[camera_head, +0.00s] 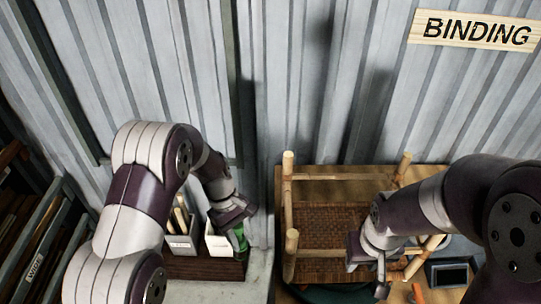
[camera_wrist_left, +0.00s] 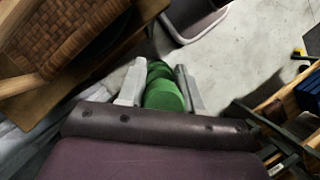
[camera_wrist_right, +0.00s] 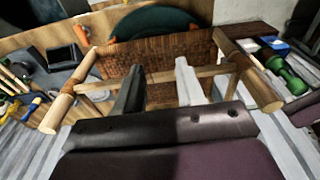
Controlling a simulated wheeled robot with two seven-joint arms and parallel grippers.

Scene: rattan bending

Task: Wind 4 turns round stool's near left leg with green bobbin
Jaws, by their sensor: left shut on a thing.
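The stool stands on the bench with its woven seat (camera_head: 330,228) low between upright pole legs. Its near left leg (camera_head: 291,252) is bare where visible. My left gripper (camera_head: 240,222) is left of the stool, apart from that leg, and shut on the green bobbin (camera_wrist_left: 163,88). The bobbin also shows below the gripper in the head view (camera_head: 240,240). My right gripper (camera_wrist_right: 158,85) is open and empty, above the stool's right part. In its view the stool's rail and seat lie beyond the fingers. A green bobbin shape (camera_wrist_right: 292,75) shows at that view's right edge.
A dark wooden tray (camera_head: 205,268) with white boxes (camera_head: 180,243) stands left of the stool. A dark rectangular tray (camera_head: 450,272) lies to the right. The corrugated wall (camera_head: 340,80) closes the back. A shelf rack (camera_head: 40,235) stands far left.

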